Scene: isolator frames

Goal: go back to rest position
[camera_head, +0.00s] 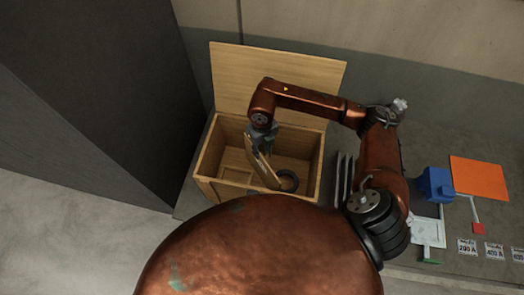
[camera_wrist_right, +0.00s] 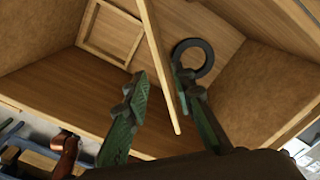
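My right gripper (camera_head: 262,143) reaches down into an open wooden box (camera_head: 208,158) in the head view. In the right wrist view its two green fingers (camera_wrist_right: 160,78) stand apart, with nothing clearly gripped. A thin wooden strip or divider (camera_wrist_right: 160,60) runs between the fingers, nearer the right one. I cannot tell whether it touches a finger. A black ring (camera_wrist_right: 194,58) lies in the box just beyond the right fingertip; it also shows in the head view (camera_head: 289,180). My left gripper is not in view.
The box lid (camera_head: 270,75) stands open at the back. To the right on the grey bench are a blue block (camera_head: 435,184), an orange sheet (camera_head: 479,178), a red piece (camera_head: 478,229) and white labels (camera_head: 467,247). A dark wall (camera_head: 100,80) stands at the left.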

